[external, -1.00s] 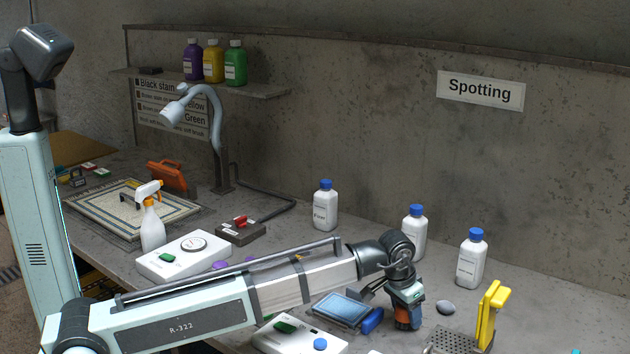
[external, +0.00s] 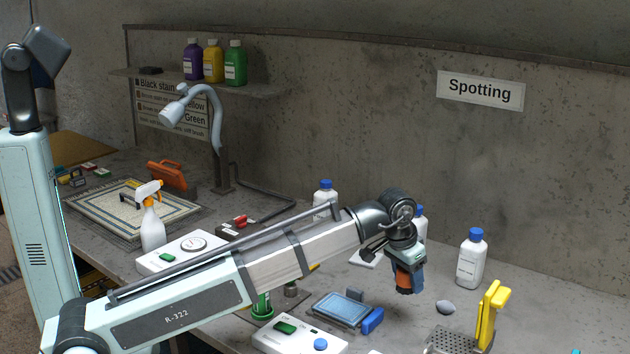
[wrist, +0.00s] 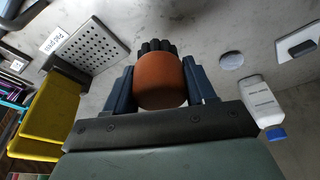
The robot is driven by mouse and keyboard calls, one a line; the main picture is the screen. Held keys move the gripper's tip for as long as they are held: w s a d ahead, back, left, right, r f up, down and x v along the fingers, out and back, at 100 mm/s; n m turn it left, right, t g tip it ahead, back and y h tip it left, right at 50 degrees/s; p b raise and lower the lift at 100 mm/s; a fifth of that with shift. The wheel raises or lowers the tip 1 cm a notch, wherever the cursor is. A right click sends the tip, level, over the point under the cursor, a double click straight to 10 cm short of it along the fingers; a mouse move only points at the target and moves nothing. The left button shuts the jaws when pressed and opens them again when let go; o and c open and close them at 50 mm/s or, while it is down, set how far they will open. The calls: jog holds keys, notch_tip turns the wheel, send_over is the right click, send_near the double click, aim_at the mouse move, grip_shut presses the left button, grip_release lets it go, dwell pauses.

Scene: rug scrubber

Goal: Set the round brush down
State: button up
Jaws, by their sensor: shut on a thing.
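My gripper (external: 405,277) is shut on the round brush (external: 404,283), which has an orange-brown body. In the wrist view the brush (wrist: 160,80) sits between the two dark blue fingers, with dark bristle tufts showing beyond its body. In the external view the brush is held above the grey bench, to the right of the blue-screened device. In the wrist view bare bench shows around the bristles.
A grey round stone-like piece (external: 446,307), a perforated plate (external: 452,341) and a yellow upright tool (external: 490,315) lie to the right. A blue-capped bottle (external: 471,258) stands behind. The blue-screened device (external: 342,308) and a white box (external: 299,338) are to the left.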

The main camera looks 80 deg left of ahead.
jog(key=s+a+n, duration=0.2)
jog(key=s+a, duration=0.2)
jog(key=a, duration=0.9)
jog(key=s+a+n+y, duration=0.15)
jog(key=s+a, duration=0.25)
jog(key=a, duration=0.9)
jog(key=s+a+n+h, duration=0.1)
jog(key=s+a+n, duration=0.3)
jog(key=a, duration=0.9)
jog(key=shift+w+a+f+m+g+y, duration=0.15)
jog(key=shift+f+m, duration=0.35)
jog(key=shift+f, duration=1.15)
jog(key=shift+w+a+f+m+g, duration=0.15)
jog(key=shift+f+m, duration=0.4)
jog(key=shift+f, duration=1.05)
jog(key=shift+w+a+f+m+y, duration=0.1)
jog(key=shift+w+f+m, duration=0.3)
jog(key=shift+f, duration=1.25)
jog(key=shift+s+d+f, duration=0.1)
jog(key=shift+s, duration=0.05)
jog(key=o, duration=1.1)
jog(key=v, duration=1.2)
